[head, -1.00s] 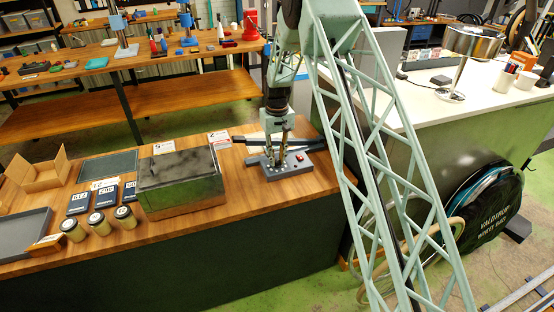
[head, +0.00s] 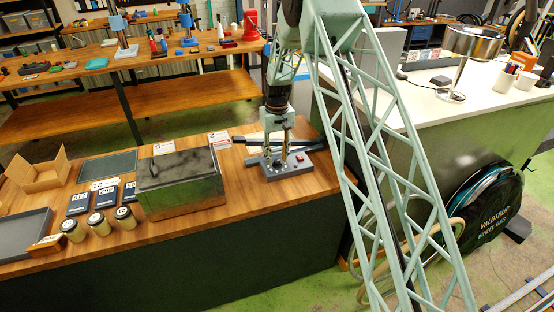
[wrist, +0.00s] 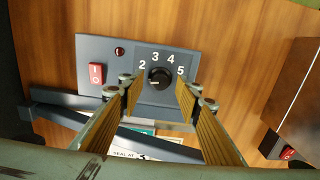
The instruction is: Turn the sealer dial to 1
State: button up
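The sealer (head: 301,168) is a grey unit on the wooden bench. In the wrist view its grey panel (wrist: 100,50) carries a black round dial (wrist: 159,78) with the numbers 2, 3, 4 and 5 visible around it. The dial's pale mark points left, slightly downward, below the 2. The 1 is not visible; my left finger covers that side. My gripper (wrist: 158,90) is open, its two fingers on either side of the dial with gaps to it. In the head view my gripper (head: 276,158) is down over the sealer.
A red rocker switch (wrist: 96,75) and a small red lamp (wrist: 120,51) are on the panel near my left finger. A dark sealer arm (wrist: 70,108) lies alongside. A metal-sided box (head: 180,190) stands left of the sealer, with jars (head: 98,222) beyond.

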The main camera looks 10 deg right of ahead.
aim_at(277, 161)
notch_tip(277, 161, up, 11)
dwell(0.7)
jog(key=shift+r, duration=0.1)
jog(key=s+r+t+b, duration=0.2)
jog(key=s+r, duration=2.7)
jog(key=r, duration=0.1)
jog(key=s+m+t+b, duration=0.1)
jog(key=s+t, duration=0.1)
jog(key=s, duration=3.3)
jog(key=shift+s+m+b, duration=0.3)
jog(key=shift+b, duration=0.1)
